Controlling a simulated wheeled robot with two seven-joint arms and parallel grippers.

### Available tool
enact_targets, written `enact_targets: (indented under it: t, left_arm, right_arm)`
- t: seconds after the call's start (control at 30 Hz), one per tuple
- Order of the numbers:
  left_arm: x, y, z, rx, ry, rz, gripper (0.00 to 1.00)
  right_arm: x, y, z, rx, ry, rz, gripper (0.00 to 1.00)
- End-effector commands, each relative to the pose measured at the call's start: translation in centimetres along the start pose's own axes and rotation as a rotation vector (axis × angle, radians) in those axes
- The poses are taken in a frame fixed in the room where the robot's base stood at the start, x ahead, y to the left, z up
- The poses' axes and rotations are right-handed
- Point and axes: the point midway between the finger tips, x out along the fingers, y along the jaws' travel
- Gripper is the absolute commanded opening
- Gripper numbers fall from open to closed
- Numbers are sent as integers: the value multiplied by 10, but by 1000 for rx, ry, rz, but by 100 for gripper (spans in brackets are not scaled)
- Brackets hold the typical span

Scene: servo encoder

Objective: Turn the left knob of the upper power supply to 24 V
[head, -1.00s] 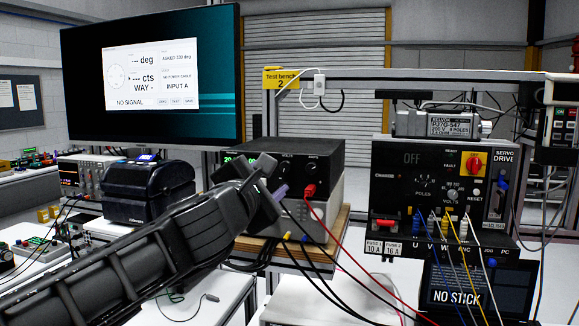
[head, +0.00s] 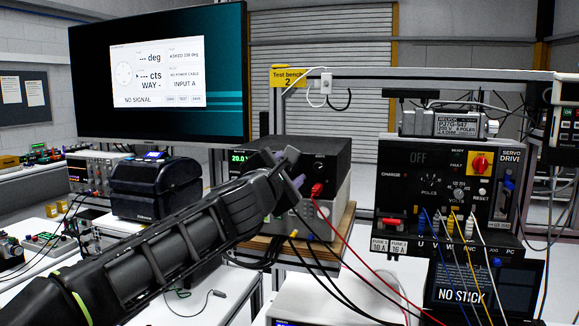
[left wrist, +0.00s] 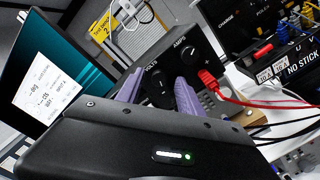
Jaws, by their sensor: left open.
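The upper power supply (head: 318,152) is a black box on top of a grey unit; its green display reads about 20.0, partly covered by my arm. My left gripper (head: 292,171) is open in front of its face. In the left wrist view, its two purple fingers (left wrist: 158,92) stand either side of the black left knob (left wrist: 157,84), under the VOLTS label. I cannot tell whether they touch it. The right knob, marked AMPS (left wrist: 188,53), is clear of the fingers. The left knob is hidden behind my gripper in the head view. My right gripper is not in view.
A red plug and cable (head: 317,189) leave the supply's face just right of my gripper. The grey lower unit (head: 325,215) sits on a wooden shelf (head: 345,222). A servo drive panel (head: 440,190) stands to the right, a monitor (head: 215,60) and black printer (head: 157,187) to the left.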

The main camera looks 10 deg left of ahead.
Motion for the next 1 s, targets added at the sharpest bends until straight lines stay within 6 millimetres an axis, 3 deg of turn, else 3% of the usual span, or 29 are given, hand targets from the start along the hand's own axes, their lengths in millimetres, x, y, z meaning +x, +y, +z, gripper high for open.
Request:
enact_targets:
  t: [0.3,0.83,1.0]
  left_arm:
    - [4,0,0,0,0,1,44]
    - [3,0,0,1,0,0,1]
    - [3,0,0,1,0,0,0]
  right_arm:
    - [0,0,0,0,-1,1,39]
    - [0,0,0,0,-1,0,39]
    - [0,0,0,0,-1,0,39]
